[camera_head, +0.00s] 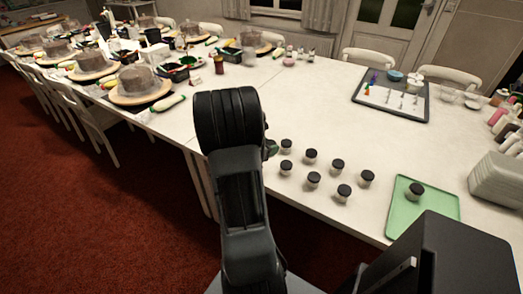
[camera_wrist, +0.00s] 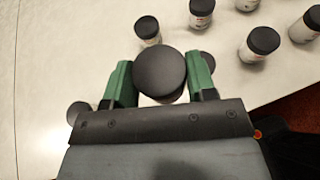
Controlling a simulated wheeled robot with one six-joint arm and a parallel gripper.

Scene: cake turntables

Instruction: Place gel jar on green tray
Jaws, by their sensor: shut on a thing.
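My gripper (camera_wrist: 160,85) is shut on a gel jar (camera_wrist: 160,72) with a round black lid, held between its green fingers in the wrist view. In the head view my arm hides most of the gripper and the held jar. Several more jars with black lids and pale bodies stand on the white table, such as one jar (camera_head: 311,156) right of my arm. The green tray (camera_head: 405,222) lies flat at the table's near right. One jar (camera_head: 415,192) stands on it, toward its upper middle. The held jar is left of the tray.
A grey tray (camera_head: 423,116) with small items lies farther back. Stacked pale containers (camera_head: 497,178) and bottles stand at the right edge. Cake turntables (camera_head: 140,97) line the left table. The table between the jars and the grey tray is clear.

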